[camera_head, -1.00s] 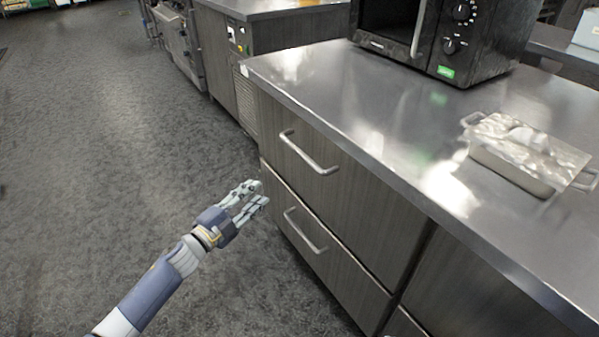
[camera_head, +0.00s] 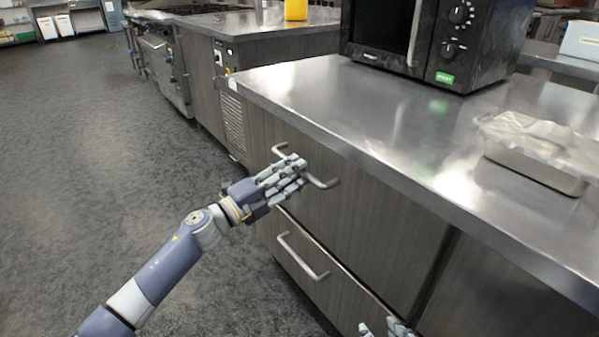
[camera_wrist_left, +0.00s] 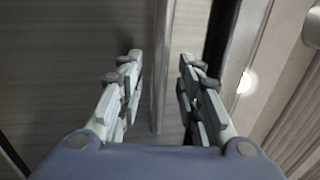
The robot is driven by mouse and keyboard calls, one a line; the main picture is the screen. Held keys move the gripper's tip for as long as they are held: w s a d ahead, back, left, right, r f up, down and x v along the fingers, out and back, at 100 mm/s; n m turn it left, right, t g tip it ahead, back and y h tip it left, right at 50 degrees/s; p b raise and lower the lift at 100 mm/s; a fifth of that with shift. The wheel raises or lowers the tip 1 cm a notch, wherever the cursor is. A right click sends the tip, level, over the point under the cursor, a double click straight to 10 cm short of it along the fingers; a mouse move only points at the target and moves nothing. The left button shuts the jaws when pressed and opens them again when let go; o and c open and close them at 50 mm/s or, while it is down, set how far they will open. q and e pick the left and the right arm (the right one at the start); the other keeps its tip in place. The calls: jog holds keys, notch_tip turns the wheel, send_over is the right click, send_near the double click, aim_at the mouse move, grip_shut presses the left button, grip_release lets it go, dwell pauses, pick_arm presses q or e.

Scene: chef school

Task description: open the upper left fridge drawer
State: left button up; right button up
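The upper left drawer (camera_head: 345,222) is shut, with a grey wood-grain front under the steel counter. Its bar handle (camera_head: 325,184) is partly hidden behind my left gripper (camera_head: 292,172). In the left wrist view my left gripper (camera_wrist_left: 160,66) is open, and the handle bar (camera_wrist_left: 160,95) runs between its two fingers with a gap on each side. The tips of my right gripper (camera_head: 383,330) show at the bottom edge of the head view, apart and with nothing between them.
A lower drawer with its own handle (camera_head: 302,257) is below. The steel counter (camera_head: 400,130) above carries a black microwave (camera_head: 430,40) and a metal pan (camera_head: 535,165). The floor (camera_head: 120,150) to the left is clear.

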pick_arm(q)
jog(key=shift+x, duration=1.05)
pick_arm(e)
jog(key=shift+w+a+r+t, duration=0.3)
jog(key=shift+w+r+t, duration=0.2)
jog(key=shift+w+r, duration=0.2)
pick_arm(q)
grip_shut()
pick_arm(e)
jog(key=shift+s, duration=0.1)
